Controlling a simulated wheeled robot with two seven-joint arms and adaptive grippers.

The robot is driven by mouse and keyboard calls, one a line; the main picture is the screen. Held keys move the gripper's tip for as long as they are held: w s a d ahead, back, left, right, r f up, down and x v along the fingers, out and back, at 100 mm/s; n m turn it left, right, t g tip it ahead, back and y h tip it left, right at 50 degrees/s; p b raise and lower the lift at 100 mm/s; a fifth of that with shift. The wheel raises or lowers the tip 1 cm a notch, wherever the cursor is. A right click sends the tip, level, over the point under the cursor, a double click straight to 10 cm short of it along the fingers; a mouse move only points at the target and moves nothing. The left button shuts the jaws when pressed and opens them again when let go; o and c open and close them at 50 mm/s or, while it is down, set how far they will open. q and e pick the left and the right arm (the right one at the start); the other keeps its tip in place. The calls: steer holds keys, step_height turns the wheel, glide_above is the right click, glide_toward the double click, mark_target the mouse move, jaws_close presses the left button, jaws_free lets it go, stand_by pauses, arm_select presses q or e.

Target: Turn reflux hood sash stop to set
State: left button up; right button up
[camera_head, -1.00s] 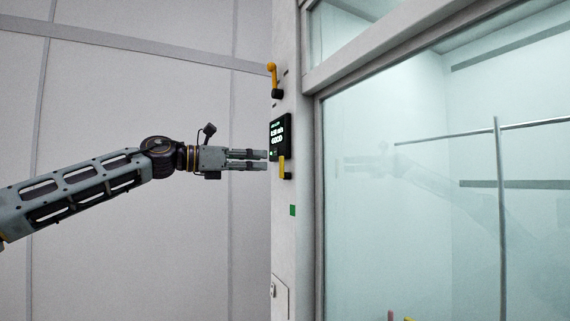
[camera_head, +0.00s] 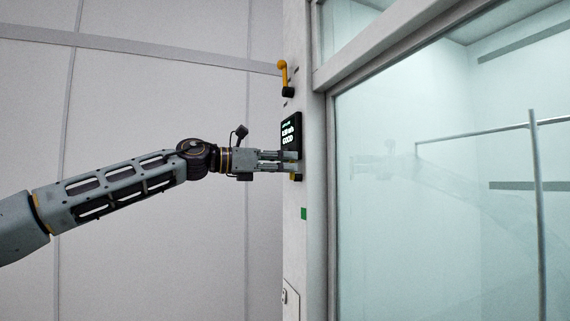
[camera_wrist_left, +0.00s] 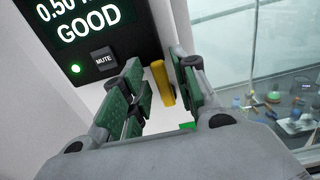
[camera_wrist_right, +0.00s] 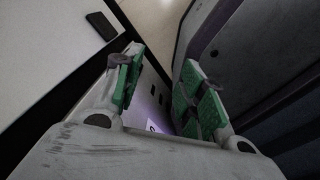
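A small yellow lever (camera_wrist_left: 163,84) stands on the hood's pale front post, just below the monitor panel. In the head view its lower end (camera_head: 296,177) shows under my left gripper (camera_head: 291,161), which hides the rest. In the left wrist view, the open fingers of my left gripper (camera_wrist_left: 158,92) are on either side of the lever, with a gap visible. Another lever, orange with a dark base (camera_head: 284,77), sits higher on the post. No label tells which is the sash stop. My right gripper (camera_wrist_right: 160,95) is open and empty.
The monitor panel (camera_head: 291,130) reads GOOD, with a green light and a MUTE button (camera_wrist_left: 103,59). The glass sash (camera_head: 400,220) is right of the post. A green square (camera_head: 304,214) is lower down. A dark flat object (camera_wrist_right: 101,26) lies on a pale surface.

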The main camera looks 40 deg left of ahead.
arm_select(q)
steer(key=c, duration=0.5)
jaws_close()
arm_select(e)
steer(key=shift+w, duration=0.6)
